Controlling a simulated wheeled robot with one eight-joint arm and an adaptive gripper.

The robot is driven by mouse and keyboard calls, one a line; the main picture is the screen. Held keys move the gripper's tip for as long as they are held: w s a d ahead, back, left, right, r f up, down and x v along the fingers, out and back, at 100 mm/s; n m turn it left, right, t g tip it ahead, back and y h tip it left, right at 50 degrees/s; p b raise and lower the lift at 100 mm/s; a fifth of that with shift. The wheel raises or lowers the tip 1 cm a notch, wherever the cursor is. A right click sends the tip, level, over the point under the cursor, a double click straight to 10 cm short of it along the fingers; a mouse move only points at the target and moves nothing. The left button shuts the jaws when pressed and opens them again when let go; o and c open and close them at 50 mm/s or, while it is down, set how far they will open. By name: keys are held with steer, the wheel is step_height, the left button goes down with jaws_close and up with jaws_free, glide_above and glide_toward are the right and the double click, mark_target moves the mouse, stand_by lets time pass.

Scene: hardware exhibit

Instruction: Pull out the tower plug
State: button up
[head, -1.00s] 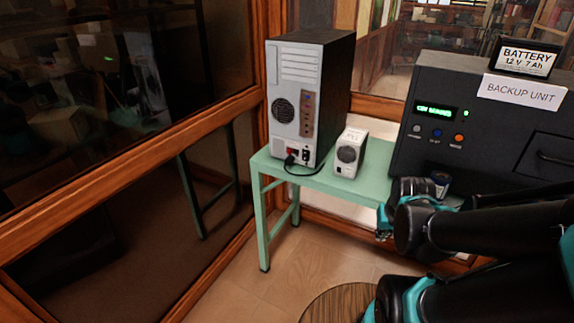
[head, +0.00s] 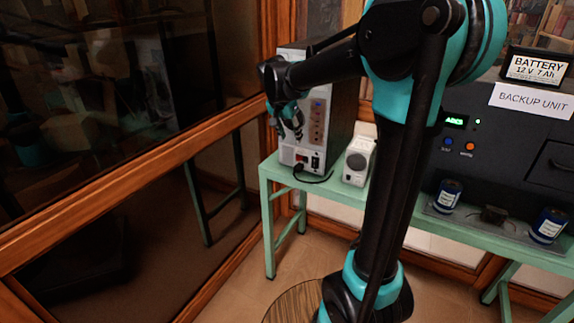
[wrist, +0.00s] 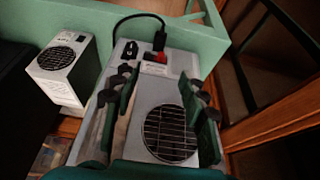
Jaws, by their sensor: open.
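The tower (head: 315,160) is a grey computer case on the green table, partly hidden by my arm in the head view. Its back panel (wrist: 150,88) fills the middle of the wrist view. The plug (wrist: 159,44) is black, with a red part at its base, and sits at the tower's socket; a black cable runs from it. In the head view the plug (head: 299,167) is low on the tower's back. My gripper (head: 290,128) is open and empty, in front of the back panel and above the plug. In the wrist view its fingers (wrist: 160,80) point towards the plug, apart from it.
A small white box with a round grille (head: 357,162) stands right of the tower. The green table (head: 331,190) carries both. The dark backup unit (head: 480,165) is at the right, with blue cylinders (head: 447,196) before it. A wood-framed glass wall (head: 120,212) is close on the left.

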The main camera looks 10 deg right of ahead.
mark_target(298, 166)
steer(key=x, duration=1.6)
steer(key=shift+f, duration=0.4)
jaws_close()
